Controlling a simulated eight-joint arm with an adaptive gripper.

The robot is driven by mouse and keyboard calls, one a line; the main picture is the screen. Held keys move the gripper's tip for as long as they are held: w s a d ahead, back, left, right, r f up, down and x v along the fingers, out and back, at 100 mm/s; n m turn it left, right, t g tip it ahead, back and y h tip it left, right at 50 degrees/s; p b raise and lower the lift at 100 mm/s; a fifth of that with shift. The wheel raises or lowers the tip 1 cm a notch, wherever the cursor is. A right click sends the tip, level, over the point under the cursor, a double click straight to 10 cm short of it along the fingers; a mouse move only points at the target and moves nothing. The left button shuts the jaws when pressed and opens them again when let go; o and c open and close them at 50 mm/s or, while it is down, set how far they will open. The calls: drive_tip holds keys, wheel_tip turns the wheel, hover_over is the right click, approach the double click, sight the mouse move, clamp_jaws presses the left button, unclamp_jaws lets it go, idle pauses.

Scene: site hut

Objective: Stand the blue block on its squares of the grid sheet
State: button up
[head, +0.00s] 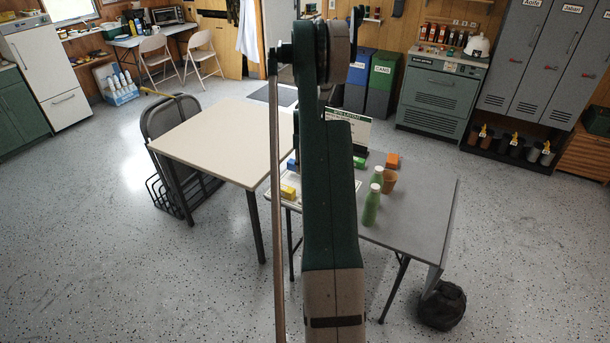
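A blue block (292,163) shows at the left edge of my arm, on the far left part of the grey table. My gripper is not visible in the head view.
On the grey table (425,205) stand two green bottles (371,206), a brown cup (390,181), an orange block (392,160) and a sign (354,131) at the back. The table's right part is clear. A bare cream table (225,140) adjoins on the left.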

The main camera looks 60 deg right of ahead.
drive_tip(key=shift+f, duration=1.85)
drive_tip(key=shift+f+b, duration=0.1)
drive_tip(key=shift+b, duration=0.25)
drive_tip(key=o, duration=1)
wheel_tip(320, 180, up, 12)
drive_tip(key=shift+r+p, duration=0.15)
drive_tip(key=shift+p, duration=0.55)
